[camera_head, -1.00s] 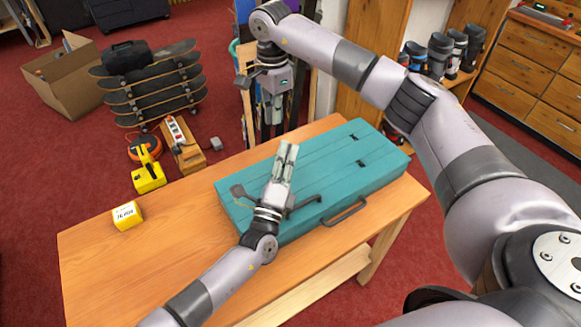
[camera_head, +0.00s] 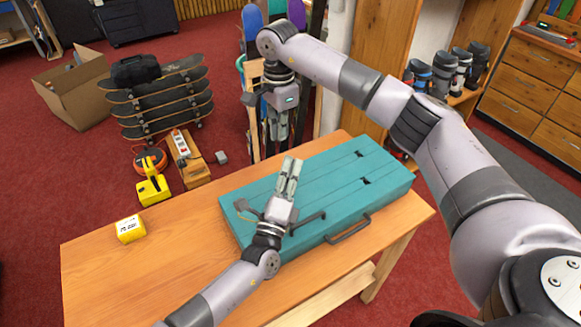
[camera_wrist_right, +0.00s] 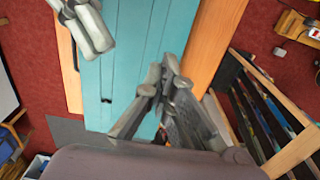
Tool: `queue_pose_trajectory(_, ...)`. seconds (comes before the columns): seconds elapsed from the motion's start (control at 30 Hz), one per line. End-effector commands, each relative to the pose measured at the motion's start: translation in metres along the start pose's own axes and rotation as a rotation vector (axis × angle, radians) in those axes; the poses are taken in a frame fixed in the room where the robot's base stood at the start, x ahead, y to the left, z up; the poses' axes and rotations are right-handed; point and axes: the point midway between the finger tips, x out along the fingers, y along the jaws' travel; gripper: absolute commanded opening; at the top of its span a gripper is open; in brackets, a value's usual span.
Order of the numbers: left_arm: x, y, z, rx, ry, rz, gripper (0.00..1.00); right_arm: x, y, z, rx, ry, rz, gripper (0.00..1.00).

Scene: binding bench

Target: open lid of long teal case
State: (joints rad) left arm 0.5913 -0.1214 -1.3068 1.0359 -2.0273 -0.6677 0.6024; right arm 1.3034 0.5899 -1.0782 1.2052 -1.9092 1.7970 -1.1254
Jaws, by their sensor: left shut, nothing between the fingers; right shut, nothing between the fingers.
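The long teal case (camera_head: 325,205) lies flat on the wooden table with its lid closed. Its dark handle (camera_head: 348,230) is on the near side, and small dark fittings show on top. My left gripper (camera_head: 290,165) is shut and empty, over the left part of the case; whether it touches the lid I cannot tell. My right gripper (camera_head: 277,140) is shut and empty, pointing down near the case's far left side. In the right wrist view, my right gripper's fingers (camera_wrist_right: 165,75) appear beside the case's edge, with the teal lid (camera_wrist_right: 125,50) and my left gripper (camera_wrist_right: 90,30) to their left.
The table (camera_head: 130,275) is bare to the left except for a small yellow box (camera_head: 130,229). Behind it on the floor are a yellow tool (camera_head: 153,188), a power strip on a wooden block (camera_head: 187,158) and stacked skateboards (camera_head: 160,100). Upright skis and boards stand behind my right gripper.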

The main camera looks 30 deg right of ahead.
Motion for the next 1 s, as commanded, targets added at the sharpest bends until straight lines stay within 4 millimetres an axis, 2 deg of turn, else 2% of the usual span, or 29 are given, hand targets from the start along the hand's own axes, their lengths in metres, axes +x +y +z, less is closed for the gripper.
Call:
queue_pose_trajectory(0.6, -0.0001, 0.0002, 0.0001, 0.000, 0.000, 0.000, 0.00, 0.0000, 0.0000, 0.0000, 0.000, 0.000, 0.000, 0.00)
queue_pose_trajectory(1.0, -0.0001, 0.0001, 0.0001, 0.000, 0.000, 0.000, 0.00, 0.0000, 0.0000, 0.0000, 0.000, 0.000, 0.000, 0.26)
